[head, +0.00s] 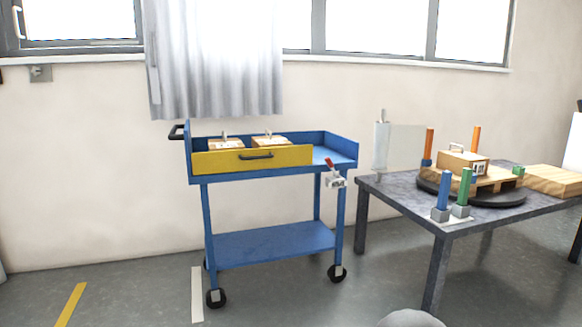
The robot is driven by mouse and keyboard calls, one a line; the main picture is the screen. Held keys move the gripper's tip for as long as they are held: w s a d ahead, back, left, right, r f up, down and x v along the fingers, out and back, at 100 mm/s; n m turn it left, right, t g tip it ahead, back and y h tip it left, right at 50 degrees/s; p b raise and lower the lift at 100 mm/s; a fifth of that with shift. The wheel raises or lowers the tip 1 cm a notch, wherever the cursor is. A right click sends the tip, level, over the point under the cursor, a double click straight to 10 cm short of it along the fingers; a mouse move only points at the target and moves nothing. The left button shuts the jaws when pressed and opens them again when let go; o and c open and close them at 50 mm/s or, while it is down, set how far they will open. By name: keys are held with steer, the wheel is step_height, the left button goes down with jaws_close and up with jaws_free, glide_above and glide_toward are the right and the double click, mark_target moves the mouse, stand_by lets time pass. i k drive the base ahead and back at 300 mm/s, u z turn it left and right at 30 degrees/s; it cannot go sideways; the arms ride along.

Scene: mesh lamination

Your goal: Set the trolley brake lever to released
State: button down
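The blue trolley (265,243) stands against the wall, left of the table. A small lever with a red handle (329,163) sits on a pale metal bracket (335,181) at the trolley's front right corner. The red handle points up and slightly left. I cannot read any brake marking at this size. My gripper is not in view. A grey rounded shape at the bottom edge may be part of my arm.
The trolley has a yellow front panel (220,163) with a black handle, and wooden blocks in its top tray. A dark table (400,200) at the right holds a turntable (490,198) with a pallet and box, and coloured posts. The floor (130,295) before the trolley is mostly clear.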

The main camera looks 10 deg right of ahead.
mark_target(329, 162)
steer(key=z, duration=0.25)
steer(key=i, duration=1)
steer(key=z, duration=0.65)
